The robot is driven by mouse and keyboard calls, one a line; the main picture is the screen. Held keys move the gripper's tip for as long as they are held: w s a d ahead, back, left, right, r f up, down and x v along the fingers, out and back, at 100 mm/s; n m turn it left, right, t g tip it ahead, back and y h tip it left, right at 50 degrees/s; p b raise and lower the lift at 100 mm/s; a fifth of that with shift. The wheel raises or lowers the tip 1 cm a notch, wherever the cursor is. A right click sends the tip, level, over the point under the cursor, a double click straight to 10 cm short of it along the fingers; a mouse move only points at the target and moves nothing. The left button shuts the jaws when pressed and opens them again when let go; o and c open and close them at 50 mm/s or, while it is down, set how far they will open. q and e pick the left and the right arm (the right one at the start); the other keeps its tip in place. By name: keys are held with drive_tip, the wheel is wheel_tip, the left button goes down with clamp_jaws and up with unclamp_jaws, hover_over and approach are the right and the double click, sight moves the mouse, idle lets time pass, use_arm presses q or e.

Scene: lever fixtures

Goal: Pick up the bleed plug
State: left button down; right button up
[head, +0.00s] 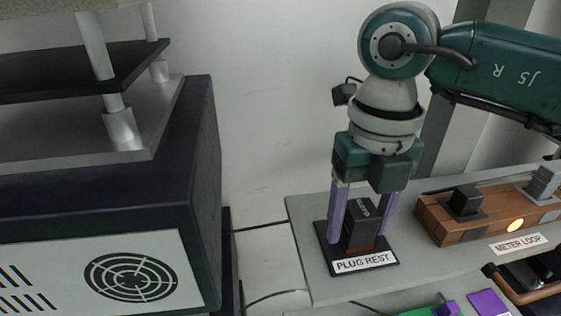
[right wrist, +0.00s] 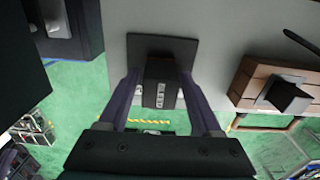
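The bleed plug, a dark upright block (head: 361,222) with a brownish lower edge, stands on the black pad labelled PLUG REST (head: 366,264). In the right wrist view the plug (right wrist: 160,82) stands between my fingers, with the black pad (right wrist: 176,45) behind it. My right gripper (head: 361,231) points down with its purple fingers on either side of the plug. In the right wrist view the gripper (right wrist: 159,90) is open, with gaps between the fingers and the plug. My left gripper is not in view.
A brown block with dark knobs and a lit orange lamp, labelled METER LOOP (head: 480,217), stands right of the pad. A large dark cabinet (head: 100,215) fills the left. The grey shelf (head: 312,235) is clear left of the pad.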

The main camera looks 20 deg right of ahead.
clamp_jaws()
idle(0.3)
